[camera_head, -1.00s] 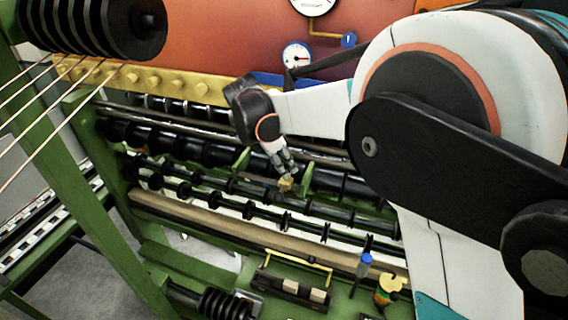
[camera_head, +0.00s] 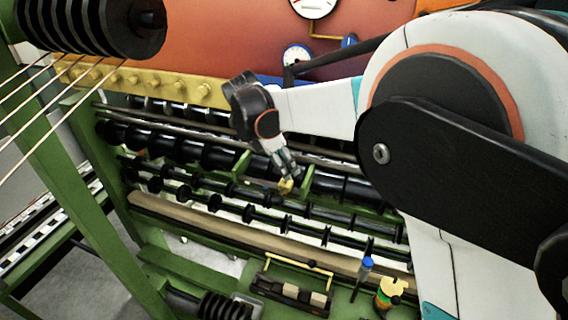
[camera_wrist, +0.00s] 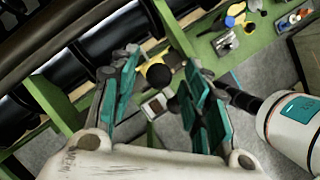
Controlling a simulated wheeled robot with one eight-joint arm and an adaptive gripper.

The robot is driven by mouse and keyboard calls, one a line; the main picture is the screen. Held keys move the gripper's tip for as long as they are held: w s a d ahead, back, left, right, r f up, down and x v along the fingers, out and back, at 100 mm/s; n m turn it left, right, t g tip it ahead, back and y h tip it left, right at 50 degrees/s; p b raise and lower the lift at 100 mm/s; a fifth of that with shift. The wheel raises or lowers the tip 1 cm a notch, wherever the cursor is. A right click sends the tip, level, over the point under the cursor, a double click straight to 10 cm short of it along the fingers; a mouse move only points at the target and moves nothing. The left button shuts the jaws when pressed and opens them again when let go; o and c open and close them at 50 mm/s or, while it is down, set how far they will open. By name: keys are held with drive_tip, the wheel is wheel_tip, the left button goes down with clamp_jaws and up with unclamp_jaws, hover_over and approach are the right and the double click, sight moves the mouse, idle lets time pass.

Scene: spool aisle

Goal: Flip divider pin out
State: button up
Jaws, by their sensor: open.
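The likely divider pin is a small yellow piece (camera_head: 286,187) on the green machine frame, among the black spool rows. In the wrist view a round black knob (camera_wrist: 158,76) with yellow behind it shows between my finger pads. I cannot tell for certain that this knob and the yellow piece are one thing. My gripper (camera_wrist: 154,72) is open, with a teal-padded finger on either side of the knob. In the head view my gripper (camera_head: 285,176) points down at the yellow piece. Contact cannot be made out.
Black spool rows (camera_head: 190,145) run along the machine behind and beside my gripper. A wooden rail (camera_head: 215,228) lies in front. A tray with blocks (camera_head: 292,292), a blue-handled tool (camera_head: 365,267) and a yellow-topped item (camera_head: 390,292) are at the lower front. Taut strands hang at left.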

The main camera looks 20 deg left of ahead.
drive_tip(key=v, duration=1.2)
drive_tip(key=shift+d, duration=0.15)
